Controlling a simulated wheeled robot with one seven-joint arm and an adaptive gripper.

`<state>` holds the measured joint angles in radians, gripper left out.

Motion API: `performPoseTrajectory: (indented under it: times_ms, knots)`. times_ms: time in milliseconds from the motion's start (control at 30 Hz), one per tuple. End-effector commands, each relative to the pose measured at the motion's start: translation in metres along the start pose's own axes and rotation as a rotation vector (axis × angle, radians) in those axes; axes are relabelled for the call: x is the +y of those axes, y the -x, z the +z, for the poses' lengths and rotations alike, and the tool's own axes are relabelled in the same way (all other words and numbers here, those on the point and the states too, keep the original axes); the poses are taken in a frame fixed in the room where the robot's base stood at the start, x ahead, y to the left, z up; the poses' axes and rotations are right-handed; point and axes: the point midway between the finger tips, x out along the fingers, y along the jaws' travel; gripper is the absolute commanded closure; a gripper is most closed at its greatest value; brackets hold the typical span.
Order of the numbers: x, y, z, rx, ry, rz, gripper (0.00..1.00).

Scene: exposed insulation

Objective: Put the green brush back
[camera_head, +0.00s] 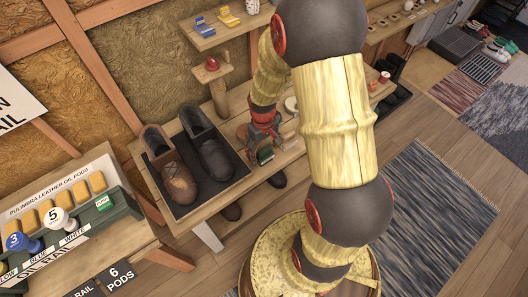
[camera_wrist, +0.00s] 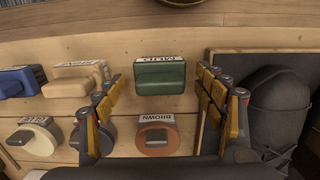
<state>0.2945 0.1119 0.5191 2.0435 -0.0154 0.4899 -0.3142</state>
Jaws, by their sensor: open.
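The green brush (camera_wrist: 160,74) lies on the light wooden bench top beside a small label that reads MUD, upside down in the wrist view. My gripper (camera_wrist: 157,88) is open, with one finger to the left of the brush and one to the right. Gaps show on both sides, so the fingers do not touch it. In the head view my gripper (camera_head: 263,143) points down over the bench, right of the shoe tray, and a bit of the green brush (camera_head: 265,155) shows under it. The arm hides part of the bench there.
A dark tray (camera_head: 181,214) with a brown and a black shoe stands close beside my gripper. In the wrist view, a blue brush (camera_wrist: 15,84), a tan brush (camera_wrist: 68,86), a cream round piece (camera_wrist: 38,140) and a brown round piece (camera_wrist: 157,141) lie around.

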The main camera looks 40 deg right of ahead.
Motion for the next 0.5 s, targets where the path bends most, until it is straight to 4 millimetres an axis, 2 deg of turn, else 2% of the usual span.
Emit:
performPoseTrajectory:
  times_ms: [33,300,500]
  knots:
    - [0.000,0.015,-0.001,0.005,0.000,0.002,0.29]
    - [0.000,0.071,-0.001,0.004,0.000,0.001,0.29]
    - [0.000,0.098,-0.001,0.003,0.000,0.001,0.29]
